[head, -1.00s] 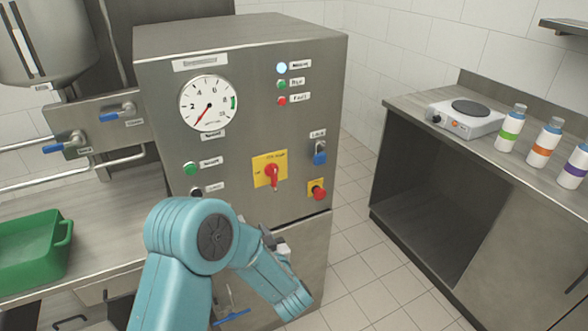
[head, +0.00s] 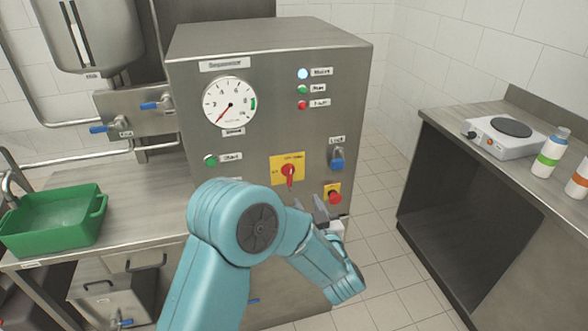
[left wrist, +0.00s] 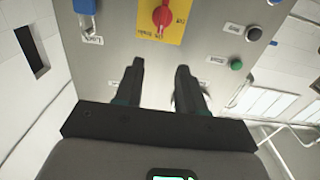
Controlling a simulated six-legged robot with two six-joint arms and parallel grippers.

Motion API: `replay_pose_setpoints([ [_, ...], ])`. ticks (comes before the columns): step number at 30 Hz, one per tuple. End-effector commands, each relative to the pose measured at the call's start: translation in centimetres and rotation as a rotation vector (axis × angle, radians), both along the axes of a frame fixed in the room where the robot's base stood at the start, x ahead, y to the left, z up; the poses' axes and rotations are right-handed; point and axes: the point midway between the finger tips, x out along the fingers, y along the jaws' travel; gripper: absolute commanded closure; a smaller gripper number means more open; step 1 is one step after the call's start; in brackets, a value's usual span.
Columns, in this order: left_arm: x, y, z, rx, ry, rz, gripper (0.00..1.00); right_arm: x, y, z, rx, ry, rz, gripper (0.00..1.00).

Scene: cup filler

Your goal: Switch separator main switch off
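The separator (head: 262,119) is a grey steel cabinet with a dial, lamps and buttons. Its main switch (head: 289,173) is a red rotary handle on a yellow plate (head: 274,161); in the head view the handle points down. In the left wrist view the main switch (left wrist: 161,15) shows at the top, ahead of the fingers. My left gripper (head: 320,205) is below and slightly right of the switch, apart from it. Its two fingers (left wrist: 157,70) are spread with nothing between them. My right gripper is not in view.
A blue padlock (head: 337,158) and a red emergency button (head: 334,193) sit right of the switch. A green start button (head: 210,160) is to its left. A green crate (head: 98,207) stands on the left counter. A hot plate (head: 475,143) and bottles stand on the right counter.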

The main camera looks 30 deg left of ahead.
Motion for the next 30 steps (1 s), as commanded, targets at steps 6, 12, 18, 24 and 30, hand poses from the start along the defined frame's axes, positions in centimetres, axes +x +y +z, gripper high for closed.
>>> replay_pose_setpoints([
  [6,3.0,3.8,0.2,0.001,0.002,0.006,0.61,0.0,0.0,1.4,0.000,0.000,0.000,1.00],
  [12,6.1,7.2,0.2,0.001,0.000,0.005,0.61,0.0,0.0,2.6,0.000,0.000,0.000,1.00],
  [18,8.6,9.7,0.1,0.001,0.001,0.003,0.61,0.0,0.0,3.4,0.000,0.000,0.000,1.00],
  [24,9.7,10.9,0.0,0.001,0.001,0.001,0.61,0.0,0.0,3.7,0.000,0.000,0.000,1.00],
  [30,9.8,11.0,-0.1,0.001,0.001,0.000,0.61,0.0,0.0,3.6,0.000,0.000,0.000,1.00],
])
